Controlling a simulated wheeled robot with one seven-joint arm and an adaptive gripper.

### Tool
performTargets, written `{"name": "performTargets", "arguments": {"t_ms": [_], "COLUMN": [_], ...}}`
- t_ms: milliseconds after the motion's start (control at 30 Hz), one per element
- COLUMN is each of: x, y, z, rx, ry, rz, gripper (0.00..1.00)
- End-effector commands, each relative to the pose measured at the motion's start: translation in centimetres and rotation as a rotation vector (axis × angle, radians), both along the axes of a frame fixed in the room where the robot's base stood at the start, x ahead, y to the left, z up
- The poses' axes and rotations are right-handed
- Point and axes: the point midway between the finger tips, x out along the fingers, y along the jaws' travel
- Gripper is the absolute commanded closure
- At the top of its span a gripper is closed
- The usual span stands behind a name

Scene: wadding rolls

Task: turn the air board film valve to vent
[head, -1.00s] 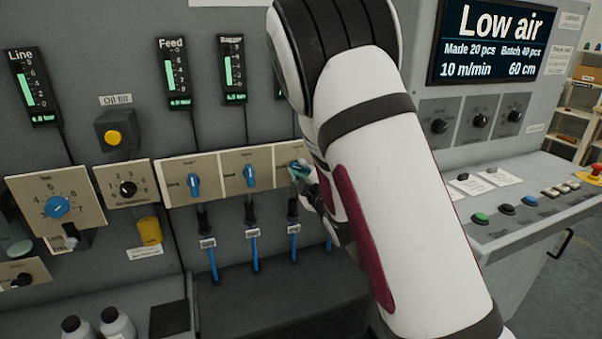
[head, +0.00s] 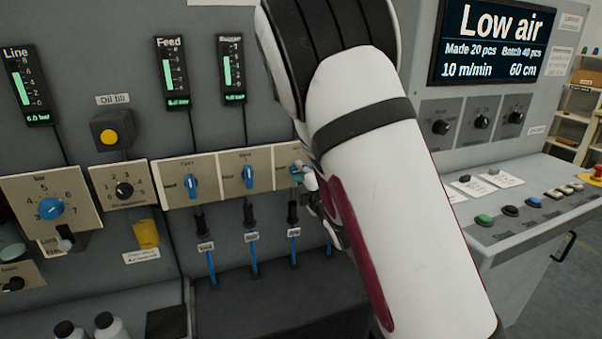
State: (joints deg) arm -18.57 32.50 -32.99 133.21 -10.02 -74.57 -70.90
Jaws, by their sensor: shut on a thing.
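The air board is a row of beige valve plates with blue handles. The left valve handle (head: 191,185) and the middle valve handle (head: 248,175) both stand upright. A third valve plate (head: 283,181) is partly covered by my arm. My gripper (head: 303,174) is at this third valve, shut on its blue handle, of which only a small part shows. The handle's exact angle is hidden. The plate lettering is too small to tell which valve is the film one.
Gauges marked Line (head: 26,85), Feed (head: 173,72) and another (head: 231,69) hang above. A blue dial (head: 51,208) and a black selector (head: 124,190) sit left. The display (head: 506,42) reads "Low air". Blue hoses run below the valves; a button console (head: 520,205) stands right.

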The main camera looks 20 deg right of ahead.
Motion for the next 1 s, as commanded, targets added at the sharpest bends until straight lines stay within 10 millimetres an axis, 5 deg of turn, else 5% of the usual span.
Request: {"name": "performTargets", "arguments": {"t_ms": [267, 300, 400, 733, 1000], "x": [0.0, 0.0, 0.0, -0.3, -4.1], "y": [0.1, 0.1, 0.1, 0.0, 0.0], "z": [-0.1, -0.1, -0.1, 0.0, -0.1], "rx": [-0.002, -0.002, -0.002, 0.000, 0.000], "ry": [0.002, 0.002, 0.002, 0.001, 0.003], "rz": [0.002, 0.002, 0.002, 0.000, -0.001], "gripper": [1.00, 0.81, 0.65, 0.65, 0.65]}}
